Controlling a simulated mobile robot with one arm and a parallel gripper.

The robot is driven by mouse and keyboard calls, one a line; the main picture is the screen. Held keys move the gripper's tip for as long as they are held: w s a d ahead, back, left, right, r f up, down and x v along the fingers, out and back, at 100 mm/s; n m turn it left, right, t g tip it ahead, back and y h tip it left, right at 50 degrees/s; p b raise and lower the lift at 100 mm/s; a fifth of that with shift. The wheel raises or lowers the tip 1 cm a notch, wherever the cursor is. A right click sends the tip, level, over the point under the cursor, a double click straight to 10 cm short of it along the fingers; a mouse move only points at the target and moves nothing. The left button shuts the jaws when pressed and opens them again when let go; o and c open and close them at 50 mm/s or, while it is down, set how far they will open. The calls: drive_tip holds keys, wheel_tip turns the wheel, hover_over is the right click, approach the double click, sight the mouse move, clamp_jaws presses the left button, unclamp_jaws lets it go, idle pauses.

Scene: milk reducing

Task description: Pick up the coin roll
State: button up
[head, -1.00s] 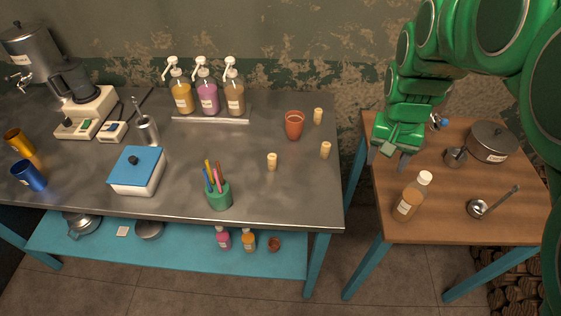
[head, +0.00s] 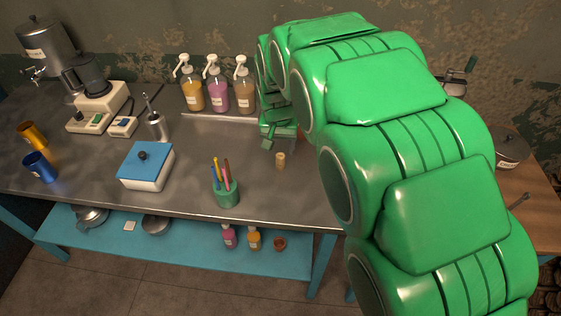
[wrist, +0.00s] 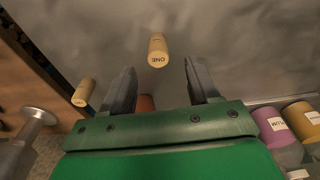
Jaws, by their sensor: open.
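A tan coin roll (head: 280,160) stands upright on the metal table, just right of and below my gripper (head: 268,147) in the head view. In the wrist view, a coin roll (wrist: 158,50) marked "ONE" lies ahead of the open, empty fingers, roughly centred between them and apart from them. My gripper (wrist: 160,72) spans open there. A second, similar roll (wrist: 84,92) shows left of the left finger. My arm hides the table's right part in the head view.
Pump bottles (head: 217,92) stand on a rack just left of my gripper. A reddish cup (wrist: 146,103) shows partly behind the gripper in the wrist view. A green pen cup (head: 226,193) and a blue-lidded box (head: 146,167) stand farther left. Bare metal lies between them.

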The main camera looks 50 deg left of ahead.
sight(281, 156)
drive_tip(key=shift+w+a+f, duration=0.1)
drive_tip(key=shift+w+f, duration=0.1)
drive_tip(key=shift+f, duration=1.6)
drive_tip(key=shift+w+a+f, duration=0.1)
drive_tip(key=shift+w+f, duration=0.05)
drive_tip(key=shift+f, duration=1.65)
clamp_jaws()
drive_tip(key=shift+r, duration=0.15)
drive_tip(key=shift+r, duration=0.3)
drive_tip(key=r, duration=0.3)
drive_tip(key=shift+s+d, duration=0.1)
drive_tip(key=shift+d, duration=0.1)
drive_tip(key=s+d+r, duration=0.6)
drive_tip(key=d+r, duration=0.3)
drive_tip(key=d, duration=0.3)
drive_tip(key=shift+s, duration=0.2)
